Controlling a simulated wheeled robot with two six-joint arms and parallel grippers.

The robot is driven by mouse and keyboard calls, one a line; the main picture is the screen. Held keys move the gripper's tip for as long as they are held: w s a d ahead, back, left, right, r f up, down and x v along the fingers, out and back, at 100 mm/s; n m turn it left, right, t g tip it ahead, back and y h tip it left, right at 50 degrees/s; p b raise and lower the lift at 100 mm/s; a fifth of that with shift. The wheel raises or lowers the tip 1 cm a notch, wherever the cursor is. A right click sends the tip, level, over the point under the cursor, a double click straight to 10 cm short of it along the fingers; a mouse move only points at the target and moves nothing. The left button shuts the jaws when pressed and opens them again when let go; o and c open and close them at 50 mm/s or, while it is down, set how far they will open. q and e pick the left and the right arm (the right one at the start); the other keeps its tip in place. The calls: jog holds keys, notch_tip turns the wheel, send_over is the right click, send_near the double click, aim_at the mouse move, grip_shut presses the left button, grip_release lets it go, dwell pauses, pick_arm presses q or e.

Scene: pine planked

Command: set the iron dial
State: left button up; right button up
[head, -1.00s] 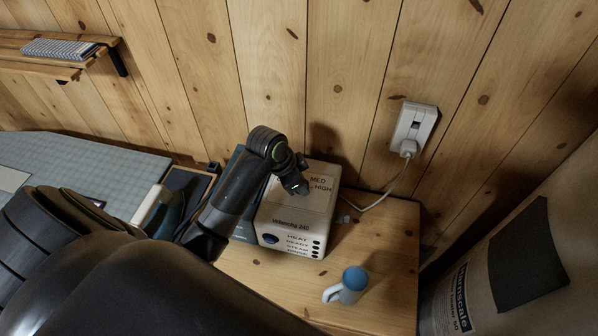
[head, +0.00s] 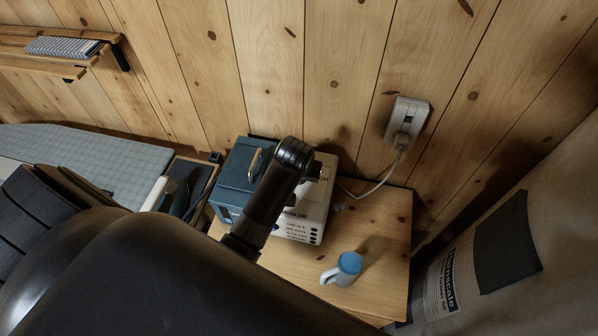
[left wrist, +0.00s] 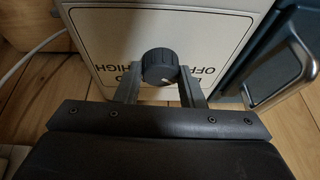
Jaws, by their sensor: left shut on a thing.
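The iron's station is a white box (head: 313,215) with printed lettering, on a wooden table; my left arm covers much of it in the head view. Its round dark ribbed dial (left wrist: 159,64) sits on a white label panel (left wrist: 110,45) with OFF and HIGH legible in the left wrist view. My left gripper (left wrist: 160,78) has one finger on each side of the dial and is shut on it. In the head view the dial is hidden behind my left wrist. Which setting the dial points to cannot be told. My right gripper is not in view.
A blue-grey box with a metal handle (head: 234,181) stands close at the left of the station. A blue and white mug (head: 347,268) stands on the table in front. A white cord runs to a wall socket (head: 407,121). The table's right side (head: 385,235) is clear.

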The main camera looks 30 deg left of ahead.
pick_arm(q)
jog(key=shift+w+r+n+y, duration=0.1)
jog(key=shift+n+y, duration=0.3)
jog(key=shift+n, duration=0.7)
jog(key=shift+g, duration=0.3)
jog(key=o, duration=1)
